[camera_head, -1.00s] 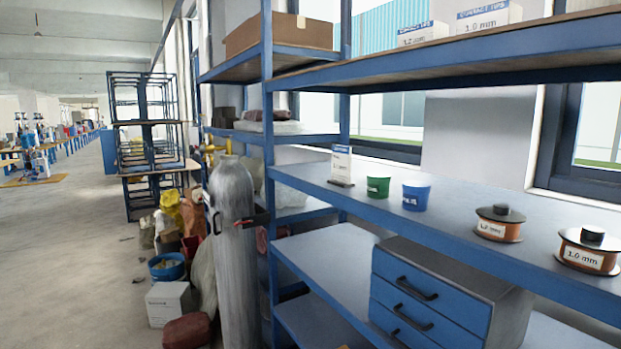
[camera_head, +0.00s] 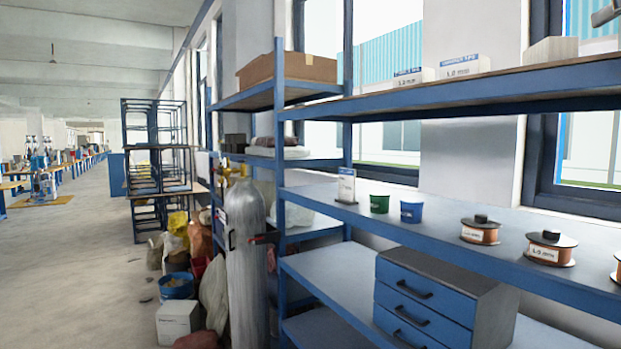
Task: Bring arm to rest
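My gripper cannot be made out in the head view. A small grey piece cuts into the top right corner; I cannot tell whether it is part of my arm. The blue shelf rack (camera_head: 450,232) fills the right side. On its middle shelf stand a white label card (camera_head: 346,185), a green cup (camera_head: 379,204), a blue cup (camera_head: 411,212) and orange wire spools, one of them (camera_head: 550,249) marked 1.0 mm. Small contact tip boxes (camera_head: 462,68) stand on the upper shelf.
A grey gas cylinder (camera_head: 246,265) stands at the rack's left end. Bags, a blue bucket (camera_head: 176,286) and a white box (camera_head: 178,322) lie beside it. A blue drawer unit (camera_head: 425,300) sits on the lower shelf. The floor at left (camera_head: 80,260) is clear.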

